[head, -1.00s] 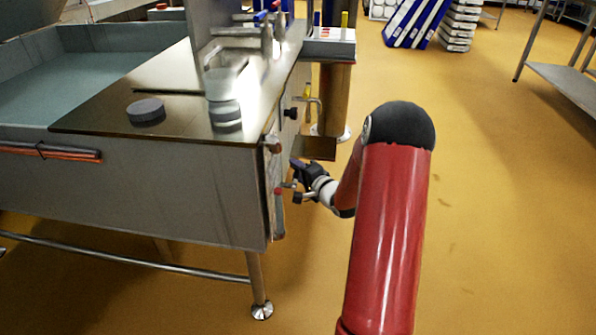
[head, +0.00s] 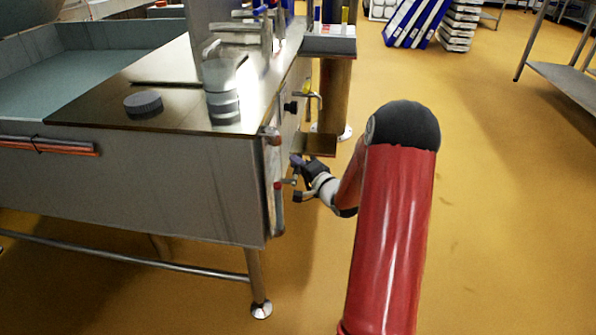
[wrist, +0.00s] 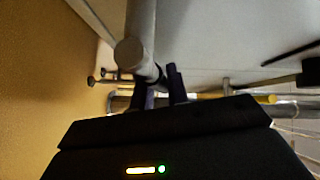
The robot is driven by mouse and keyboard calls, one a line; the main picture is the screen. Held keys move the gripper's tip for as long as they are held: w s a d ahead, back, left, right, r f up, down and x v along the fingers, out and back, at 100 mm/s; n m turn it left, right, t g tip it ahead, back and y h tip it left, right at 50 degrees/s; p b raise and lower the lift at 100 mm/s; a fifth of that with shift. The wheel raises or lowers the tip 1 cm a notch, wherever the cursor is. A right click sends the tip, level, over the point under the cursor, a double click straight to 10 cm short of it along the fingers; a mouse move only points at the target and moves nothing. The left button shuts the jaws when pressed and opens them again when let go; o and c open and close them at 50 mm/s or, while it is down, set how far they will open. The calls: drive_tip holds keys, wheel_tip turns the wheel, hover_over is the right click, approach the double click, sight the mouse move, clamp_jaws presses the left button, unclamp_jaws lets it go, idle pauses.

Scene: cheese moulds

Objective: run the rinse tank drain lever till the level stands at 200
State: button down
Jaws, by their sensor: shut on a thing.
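The steel tank (head: 130,180) holds pale blue-grey liquid (head: 90,80) at the left of the head view. My gripper (head: 296,172) is at the tank's right end wall, low beside a vertical pipe (head: 278,212). Its purple-tipped fingers (wrist: 160,91) are shut on a slim metal part that I take to be the drain lever; the grip is mostly hidden. A thick round-ended grey bar (wrist: 130,53) stands close to the fingers in the wrist view. I cannot read any level scale or the 200 mark.
A yellow-handled valve (head: 307,90) and a black knob (head: 290,107) sit above my gripper on the end wall. A brown ledge (head: 318,144) juts out just above it. A grey disc (head: 143,103) lies on the tank's top.

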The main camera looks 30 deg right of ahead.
drive_tip(key=n+t+b, duration=0.1)
drive_tip(key=b, duration=0.1)
drive_tip(key=r+n+t+b, duration=0.1)
drive_tip(key=b, duration=0.2)
drive_tip(key=shift+s+a+r+y, duration=0.15)
drive_tip(key=shift+s+y, duration=0.1)
drive_tip(key=shift+y, duration=0.15)
drive_tip(key=shift+s+a+r+n+t+y+b, duration=0.15)
drive_tip(key=shift+r+n+t+y+b, duration=0.15)
drive_tip(key=shift+r+n+t+b, duration=0.5)
drive_tip(key=shift+f, duration=0.15)
drive_tip(key=c, duration=1.4)
unclamp_jaws()
drive_tip(key=shift+o, duration=0.2)
drive_tip(key=v, duration=0.8)
